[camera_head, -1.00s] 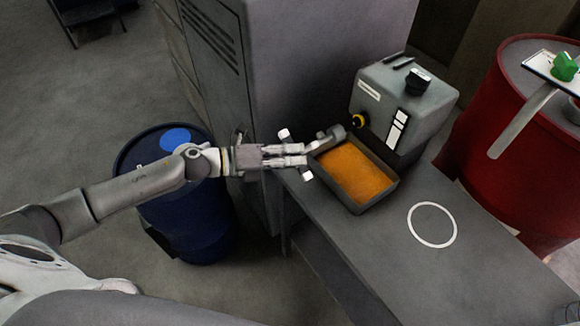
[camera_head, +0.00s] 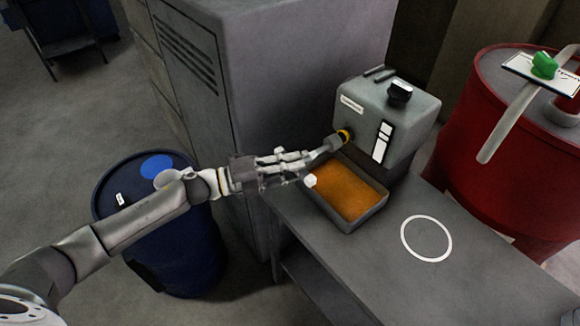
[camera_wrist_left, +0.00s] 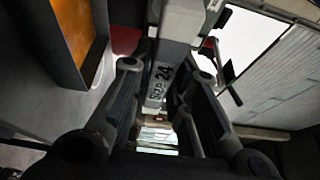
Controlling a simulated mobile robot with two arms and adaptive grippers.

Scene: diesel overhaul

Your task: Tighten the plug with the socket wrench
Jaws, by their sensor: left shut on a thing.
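The grey socket wrench (camera_head: 331,144) is held in my left gripper (camera_head: 301,165), which is shut on it. Its marked handle, reading "24", shows between the fingers in the left wrist view (camera_wrist_left: 160,85). The wrench's socket end is at the yellow-ringed plug (camera_head: 347,135) on the left face of the grey engine-like block (camera_head: 405,125). The socket covers part of the plug, so I cannot tell whether it is fully seated. My right gripper is not in view.
A tray of orange liquid (camera_head: 371,221) sits below the plug on the grey bench (camera_head: 455,280). A white ring (camera_head: 405,247) marks a clear bench area. A blue drum (camera_head: 170,250) stands left, a red drum (camera_head: 470,160) right, and a tall grey cabinet (camera_head: 265,60) behind.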

